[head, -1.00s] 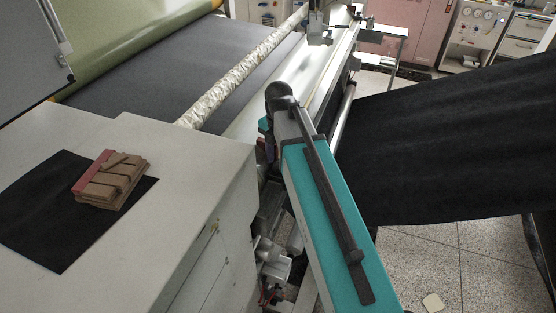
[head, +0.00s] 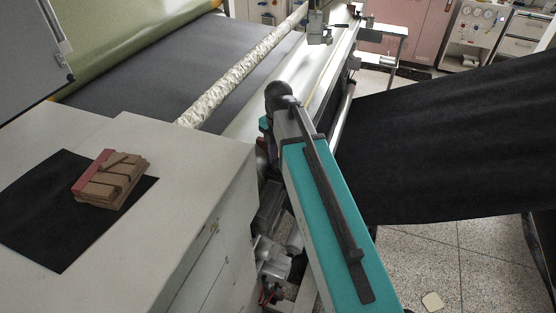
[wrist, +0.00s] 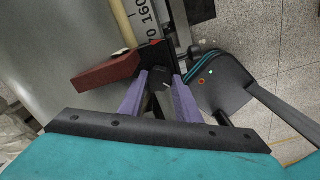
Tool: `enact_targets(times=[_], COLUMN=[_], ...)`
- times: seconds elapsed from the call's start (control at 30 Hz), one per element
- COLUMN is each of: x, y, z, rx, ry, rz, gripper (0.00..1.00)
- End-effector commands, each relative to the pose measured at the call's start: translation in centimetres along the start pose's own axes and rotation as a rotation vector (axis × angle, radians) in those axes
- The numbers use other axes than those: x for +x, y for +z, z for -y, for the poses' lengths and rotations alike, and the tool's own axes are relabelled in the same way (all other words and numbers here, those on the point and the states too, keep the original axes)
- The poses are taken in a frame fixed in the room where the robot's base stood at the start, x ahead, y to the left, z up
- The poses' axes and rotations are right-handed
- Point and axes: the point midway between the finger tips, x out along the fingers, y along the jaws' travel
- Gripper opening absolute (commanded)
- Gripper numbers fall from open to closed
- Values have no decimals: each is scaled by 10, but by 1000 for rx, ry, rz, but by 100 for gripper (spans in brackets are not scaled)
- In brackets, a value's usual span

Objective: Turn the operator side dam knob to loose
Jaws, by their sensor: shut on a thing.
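My gripper (wrist: 160,80) shows in the wrist view with its two purple fingers on either side of a small dark part, which I take to be the side dam knob (wrist: 158,86). The fingers are closed on it. A pale mark shows on the knob, but its turn position is too small to read. A dark red block (wrist: 106,73) lies just left of the fingers, beside a printed scale (wrist: 148,20). In the head view my arm hides the knob and most of the gripper.
A pale cabinet (head: 185,190) stands left of my arm, with a brown brush-like block (head: 112,180) on a black sheet. A long roller (head: 240,72) and the machine bed run behind. A wide black sheet (head: 450,140) hangs to the right above speckled floor.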

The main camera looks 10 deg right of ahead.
Motion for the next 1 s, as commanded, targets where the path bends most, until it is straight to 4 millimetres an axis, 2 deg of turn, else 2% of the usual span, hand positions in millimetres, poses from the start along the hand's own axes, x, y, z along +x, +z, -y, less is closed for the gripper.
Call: enact_targets(times=[0.37, 1.0], x=[0, 0], y=[0, 0], z=[0, 0], rx=[257, 848], ry=[-1, -1], rz=[0, 1], gripper=[8, 8])
